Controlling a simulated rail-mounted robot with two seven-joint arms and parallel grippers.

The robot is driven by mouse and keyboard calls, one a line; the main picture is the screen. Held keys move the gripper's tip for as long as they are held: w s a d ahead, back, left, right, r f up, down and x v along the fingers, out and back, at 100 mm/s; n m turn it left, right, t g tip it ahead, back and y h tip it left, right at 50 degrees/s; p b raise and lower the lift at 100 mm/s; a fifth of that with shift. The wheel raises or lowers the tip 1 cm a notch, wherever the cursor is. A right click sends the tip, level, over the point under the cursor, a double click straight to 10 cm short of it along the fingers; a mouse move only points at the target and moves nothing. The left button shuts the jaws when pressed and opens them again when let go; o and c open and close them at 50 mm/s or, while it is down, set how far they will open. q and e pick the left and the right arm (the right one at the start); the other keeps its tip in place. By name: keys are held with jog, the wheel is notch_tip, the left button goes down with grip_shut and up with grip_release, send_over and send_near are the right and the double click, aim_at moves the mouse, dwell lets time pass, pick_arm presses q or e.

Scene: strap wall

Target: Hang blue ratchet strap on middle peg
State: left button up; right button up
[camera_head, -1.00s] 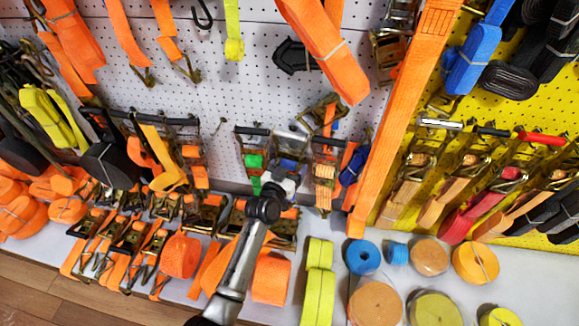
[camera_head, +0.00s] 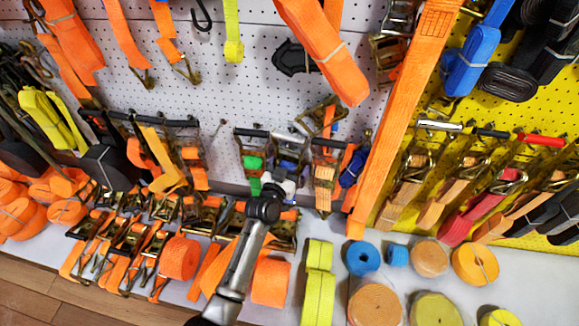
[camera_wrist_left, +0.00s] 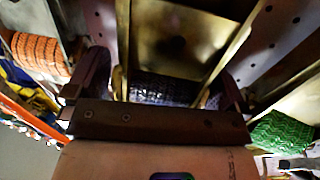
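The blue ratchet strap (camera_head: 289,165) hangs low on the white pegboard, between a strap with green webbing and one with orange webbing. My left gripper (camera_head: 281,179) is in front of it and hides its lower part. In the left wrist view its dark blue webbing (camera_wrist_left: 160,88) and metal frame lie between the two fingers of my left gripper (camera_wrist_left: 158,88). The fingers are spread wide, one on each side of the frame, with a gap showing on the left side. The middle peg cannot be made out. My right gripper is not in view.
The green-webbed ratchet (camera_head: 253,162) hangs close on the left, and the orange-webbed one (camera_head: 324,172) close on the right. A long orange strap (camera_head: 405,115) hangs further right. Rolled straps, such as a blue roll (camera_head: 363,258), stand on the white shelf below.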

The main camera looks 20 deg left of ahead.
pick_arm(q)
jog(key=shift+s+f, duration=0.1)
jog(key=shift+f, duration=0.15)
jog(key=shift+s+a+r, duration=0.1)
jog(key=shift+s, duration=0.25)
jog(key=s+a+p, duration=0.1)
jog(key=s+p, duration=0.5)
jog(key=s, duration=0.7)
